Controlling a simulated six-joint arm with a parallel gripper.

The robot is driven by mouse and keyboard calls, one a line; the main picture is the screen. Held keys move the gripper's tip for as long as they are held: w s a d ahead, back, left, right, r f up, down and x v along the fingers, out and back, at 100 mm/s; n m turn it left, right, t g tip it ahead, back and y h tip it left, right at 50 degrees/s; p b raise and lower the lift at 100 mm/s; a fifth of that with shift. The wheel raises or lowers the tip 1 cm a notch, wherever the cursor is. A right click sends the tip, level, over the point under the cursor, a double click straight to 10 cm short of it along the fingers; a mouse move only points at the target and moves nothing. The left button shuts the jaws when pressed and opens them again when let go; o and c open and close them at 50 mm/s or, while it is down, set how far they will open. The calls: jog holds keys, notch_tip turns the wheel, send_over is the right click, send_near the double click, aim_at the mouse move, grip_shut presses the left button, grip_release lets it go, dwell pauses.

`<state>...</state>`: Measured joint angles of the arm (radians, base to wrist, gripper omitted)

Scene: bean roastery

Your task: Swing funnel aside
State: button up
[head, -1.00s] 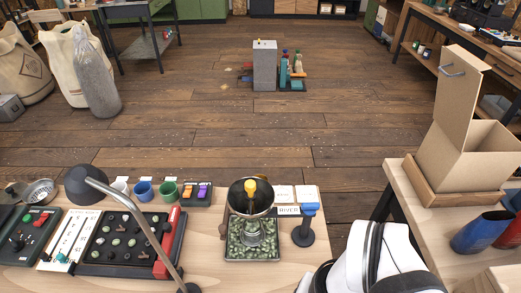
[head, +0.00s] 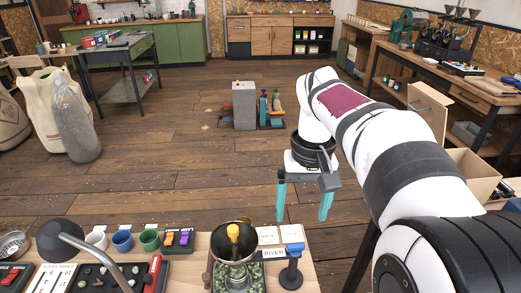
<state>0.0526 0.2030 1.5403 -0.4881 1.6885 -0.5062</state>
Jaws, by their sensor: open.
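The funnel (head: 240,254) is a dark, metal-rimmed bowl with a yellow-orange knob (head: 233,231) standing up in it. It sits over a tray of green beans (head: 257,276) at the front of the bench. My gripper (head: 304,208) hangs in the air, beyond and to the right of the funnel in the picture. Its two teal fingers point down, spread apart with nothing between them. The gripper is clear of the funnel. The lower part of the funnel and tray is cut off by the picture's bottom edge.
A blue-topped dark post (head: 292,258) stands just right of the funnel, with white cards (head: 267,235) behind it. Blue and green cups (head: 149,239) and a switch box (head: 179,241) stand to the left. A curved metal lamp arm (head: 95,255) crosses the left front. An open cardboard box (head: 470,172) is at right.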

aim_at(296, 245)
jog(key=shift+n, duration=0.4)
jog(key=w+f, duration=0.1)
jog(key=f, duration=0.4)
jog(key=w+f, duration=0.1)
jog(key=f, duration=0.4)
jog(key=w+d+f, duration=0.1)
jog(key=w+f, duration=0.1)
jog(key=f, duration=0.4)
jog(key=shift+r, duration=0.1)
grip_shut()
